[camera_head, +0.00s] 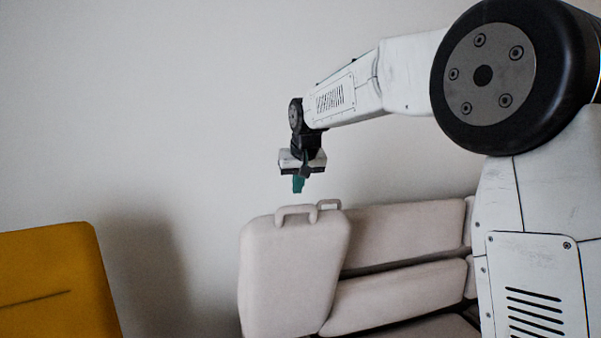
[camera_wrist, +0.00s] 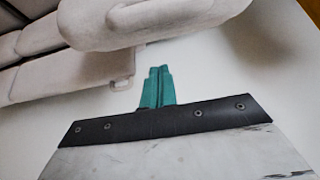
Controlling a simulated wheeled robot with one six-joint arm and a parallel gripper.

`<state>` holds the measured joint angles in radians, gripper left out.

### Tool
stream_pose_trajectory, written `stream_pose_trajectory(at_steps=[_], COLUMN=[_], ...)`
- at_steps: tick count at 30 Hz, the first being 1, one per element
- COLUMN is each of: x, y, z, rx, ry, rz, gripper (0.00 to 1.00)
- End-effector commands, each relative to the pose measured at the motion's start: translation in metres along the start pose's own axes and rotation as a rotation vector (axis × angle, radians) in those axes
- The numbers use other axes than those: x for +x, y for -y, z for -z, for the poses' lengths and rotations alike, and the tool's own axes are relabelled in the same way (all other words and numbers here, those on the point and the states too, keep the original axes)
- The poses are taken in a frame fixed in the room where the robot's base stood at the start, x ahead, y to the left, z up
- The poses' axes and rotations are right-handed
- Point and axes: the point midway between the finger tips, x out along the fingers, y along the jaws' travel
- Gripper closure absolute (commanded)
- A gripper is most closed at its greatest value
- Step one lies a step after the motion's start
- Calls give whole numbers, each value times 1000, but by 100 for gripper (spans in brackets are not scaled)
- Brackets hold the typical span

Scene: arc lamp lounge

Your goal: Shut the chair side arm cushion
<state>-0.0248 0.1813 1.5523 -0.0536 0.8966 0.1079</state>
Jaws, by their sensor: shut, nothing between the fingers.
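The beige side arm cushion (camera_head: 290,275) stands upright at the left end of a beige seat (camera_head: 400,295) in the head view. Two loop-like handles stand on its top edge, the larger handle (camera_head: 296,212) towards the left. My gripper (camera_head: 298,185) points down just above the handles, apart from them. Its green fingers are closed together and empty. In the wrist view the closed gripper fingers (camera_wrist: 157,85) show against a pale surface. Beige upholstery (camera_wrist: 150,22) fills the top of that view, and a small loop (camera_wrist: 123,83) shows left of the fingers.
A mustard-yellow piece of furniture (camera_head: 50,285) stands at the lower left, with a gap between it and the beige seat. A plain pale wall (camera_head: 140,110) is behind. The space around my gripper, above the cushion, looks clear.

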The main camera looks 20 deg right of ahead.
Motion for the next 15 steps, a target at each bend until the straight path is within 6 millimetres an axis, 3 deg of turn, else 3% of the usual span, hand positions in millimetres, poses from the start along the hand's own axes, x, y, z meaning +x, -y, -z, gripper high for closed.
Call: stream_pose_trajectory(at_steps=[3, 9, 15], x=[25, 10, 8], y=[0, 0, 0], z=[-1, -29, -38], rx=[0, -1, 0], ry=[4, 0, 1], rz=[-1, 0, 0], gripper=[100, 100, 100])
